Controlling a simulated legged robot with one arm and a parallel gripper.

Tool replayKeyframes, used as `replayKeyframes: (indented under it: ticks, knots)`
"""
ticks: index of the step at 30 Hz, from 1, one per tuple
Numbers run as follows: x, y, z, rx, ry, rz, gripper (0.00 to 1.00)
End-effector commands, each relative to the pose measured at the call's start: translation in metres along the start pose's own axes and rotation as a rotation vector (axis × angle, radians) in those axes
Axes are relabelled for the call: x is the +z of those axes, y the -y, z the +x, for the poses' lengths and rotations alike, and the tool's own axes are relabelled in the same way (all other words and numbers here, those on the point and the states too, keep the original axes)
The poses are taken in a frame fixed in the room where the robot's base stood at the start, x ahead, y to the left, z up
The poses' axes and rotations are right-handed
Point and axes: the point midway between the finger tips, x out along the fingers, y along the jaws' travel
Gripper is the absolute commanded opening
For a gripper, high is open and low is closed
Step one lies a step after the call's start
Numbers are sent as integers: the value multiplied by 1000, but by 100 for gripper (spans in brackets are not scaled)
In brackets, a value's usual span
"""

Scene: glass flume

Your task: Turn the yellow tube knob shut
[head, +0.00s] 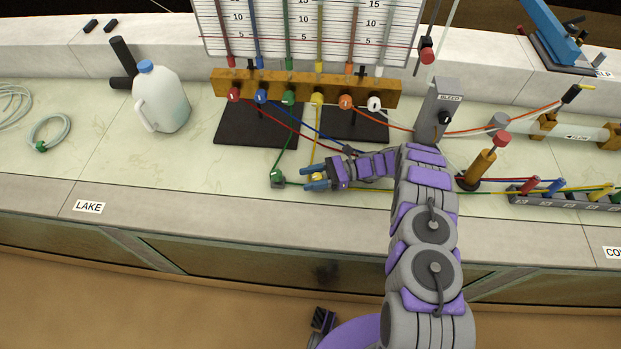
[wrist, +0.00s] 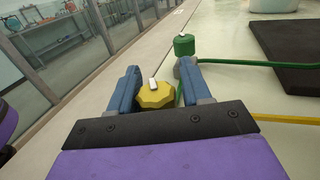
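The yellow tube knob (wrist: 157,97) is a faceted yellow knob with a white bar mark on its top. In the wrist view it sits between the two blue fingers of my gripper (wrist: 158,90), with a visible gap beside the left finger. The right finger is closer to it. In the head view my gripper (head: 314,178) points left, low over the counter, and the yellow knob (head: 318,176) shows between its fingers. The yellow tube (head: 314,135) runs from the yellow port on the wooden manifold down to the knob. The knob's lower part is hidden.
A green knob (head: 277,178) stands just left of my gripper; it also shows beyond the right finger in the wrist view (wrist: 184,45). Black pads, a wooden manifold (head: 390,88) and tubes lie behind. A jug (head: 160,100) stands left. The counter's front edge (head: 200,205) is close.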

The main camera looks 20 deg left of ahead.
Motion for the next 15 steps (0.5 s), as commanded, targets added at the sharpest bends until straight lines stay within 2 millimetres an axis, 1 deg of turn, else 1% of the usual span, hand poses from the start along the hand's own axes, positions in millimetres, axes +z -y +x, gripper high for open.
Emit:
replayKeyframes:
  ticks: [1, 3, 4, 11, 15]
  knots:
    - [0, 0, 0, 0, 0, 0, 52]
    - [0, -1, 0, 1, 0, 1, 59]
    - [0, -1, 0, 1, 0, 1, 61]
    - [-1, -2, 0, 3, 1, 3, 61]
    - [0, -2, -7, 2, 1, 1, 61]
